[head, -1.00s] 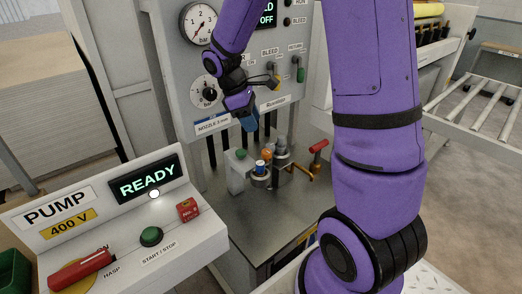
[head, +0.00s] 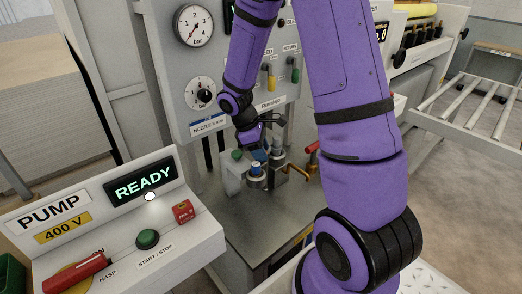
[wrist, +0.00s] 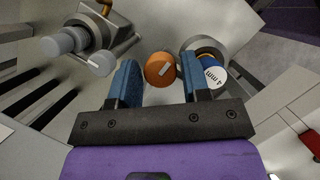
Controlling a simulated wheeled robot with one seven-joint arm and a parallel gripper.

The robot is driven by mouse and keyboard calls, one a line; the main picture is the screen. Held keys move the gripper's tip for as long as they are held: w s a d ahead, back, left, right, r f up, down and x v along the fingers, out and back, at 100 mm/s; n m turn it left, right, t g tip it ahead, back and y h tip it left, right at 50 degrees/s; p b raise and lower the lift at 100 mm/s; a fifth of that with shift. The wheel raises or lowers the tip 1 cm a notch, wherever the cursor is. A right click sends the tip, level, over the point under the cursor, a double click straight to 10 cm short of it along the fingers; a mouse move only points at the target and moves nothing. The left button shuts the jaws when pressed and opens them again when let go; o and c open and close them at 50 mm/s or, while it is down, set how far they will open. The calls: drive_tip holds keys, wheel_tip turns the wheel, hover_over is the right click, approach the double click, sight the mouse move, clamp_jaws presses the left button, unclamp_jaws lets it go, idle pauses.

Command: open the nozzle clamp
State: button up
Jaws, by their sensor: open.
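The nozzle fixture on the metal bench has a blue-capped cylinder (head: 255,169). In the wrist view a blue cap marked 4 mm (wrist: 214,76) sits beside the right finger. A grey cylindrical part with an arm (wrist: 92,52) lies left of the left finger. Which of these parts is the clamp is not clear. My gripper (head: 259,154) is open and empty just above the fixture; it also shows in the wrist view (wrist: 157,82). It hides the orange knob in the head view.
A red handle (head: 312,148) stands right of the fixture, with an orange bent pipe (head: 298,172). The gauge panel (head: 170,65) rises behind. The pump box (head: 205,232) reading READY is at the front left. The front of the bench (head: 240,222) is bare.

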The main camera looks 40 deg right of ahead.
drive_tip(key=c, duration=0.6)
drive_tip(key=shift+m, duration=0.3)
drive_tip(key=m+y, duration=0.1)
drive_tip(key=m, duration=0.1)
drive_tip(key=shift+m+g, duration=0.4)
drive_tip(key=m, duration=0.2)
drive_tip(key=m+y, duration=0.1)
drive_tip(key=m, duration=0.1)
drive_tip(key=shift+d+g+y, duration=0.15)
drive_tip(key=shift+g+y, duration=0.15)
drive_tip(key=m+y, duration=0.1)
drive_tip(key=m, duration=0.3)
drive_tip(key=shift+m+y, duration=0.4)
drive_tip(key=shift+d+m+t+y, duration=0.1)
drive_tip(key=shift+m+t+y, duration=0.4)
drive_tip(key=shift+m, duration=1.3)
